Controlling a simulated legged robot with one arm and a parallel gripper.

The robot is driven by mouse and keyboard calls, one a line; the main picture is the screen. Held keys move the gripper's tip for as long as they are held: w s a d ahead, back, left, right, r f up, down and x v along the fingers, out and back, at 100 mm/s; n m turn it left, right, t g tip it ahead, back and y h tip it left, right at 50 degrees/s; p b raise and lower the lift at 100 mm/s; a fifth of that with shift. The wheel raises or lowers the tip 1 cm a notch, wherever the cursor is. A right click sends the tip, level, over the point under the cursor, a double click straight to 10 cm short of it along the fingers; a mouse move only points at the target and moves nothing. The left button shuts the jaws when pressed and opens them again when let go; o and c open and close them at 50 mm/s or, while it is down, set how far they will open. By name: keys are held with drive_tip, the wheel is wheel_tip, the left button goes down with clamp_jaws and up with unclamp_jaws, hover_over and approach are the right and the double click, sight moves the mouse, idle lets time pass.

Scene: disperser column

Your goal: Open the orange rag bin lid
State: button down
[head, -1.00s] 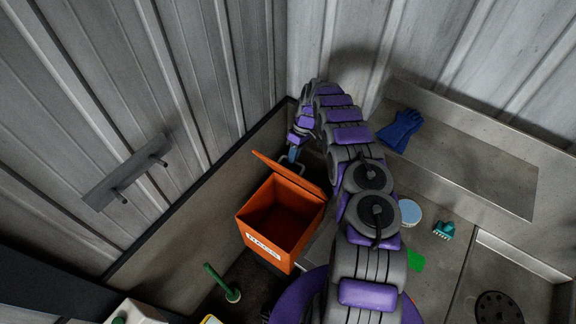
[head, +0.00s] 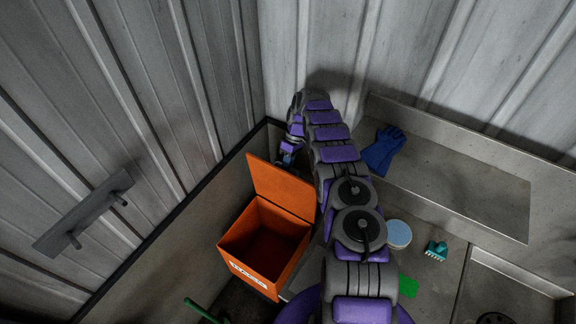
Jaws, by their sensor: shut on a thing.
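The orange rag bin (head: 240,267) stands on the floor in the corner, with a white label on its front. Its inside shows dark and open from above. Its orange lid (head: 280,187) is raised, standing steeply at the back edge of the opening. My gripper (head: 286,160) is behind the lid's upper edge, at the end of my purple and grey arm. It is shut on the lid, though the lid and arm partly hide the fingers and the exact grip point.
A grey ledge (head: 465,185) at the right holds a blue glove (head: 383,151). A round blue-white tub (head: 398,234), a teal brush (head: 436,250) and a green piece (head: 408,286) lie right of my arm. Corrugated walls close the corner.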

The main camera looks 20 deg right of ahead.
drive_tip(key=c, duration=1.1)
unclamp_jaws()
drive_tip(key=shift+w+a+f, duration=0.15)
drive_tip(key=shift+a, duration=0.25)
drive_tip(key=shift+c, duration=0.2)
drive_tip(key=shift+d+r, duration=0.2)
drive_tip(key=shift+r, duration=0.35)
wheel_tip(320, 180, up, 2)
drive_tip(key=shift+r, duration=0.2)
drive_tip(key=shift+s+a+r, duration=0.15)
drive_tip(key=shift+s, duration=0.15)
drive_tip(key=shift+s+a+r+b, duration=0.1)
drive_tip(key=shift+s+a+b, duration=0.15)
drive_tip(key=shift+s, duration=1)
drive_tip(key=shift+s+a+r+b, duration=0.1)
drive_tip(key=shift+s+a, duration=0.15)
drive_tip(key=shift+s, duration=0.95)
drive_tip(key=shift+s+a+r+b, duration=0.15)
drive_tip(key=shift+s+a, duration=0.2)
drive_tip(key=shift+s, duration=1.4)
drive_tip(key=shift+s+a+r+b, duration=0.15)
drive_tip(key=shift+s+a, duration=0.25)
drive_tip(key=shift+s, duration=1.3)
drive_tip(key=shift+s+a+r+b, duration=0.15)
drive_tip(key=shift+s+a, duration=0.2)
drive_tip(key=shift+s, duration=1.4)
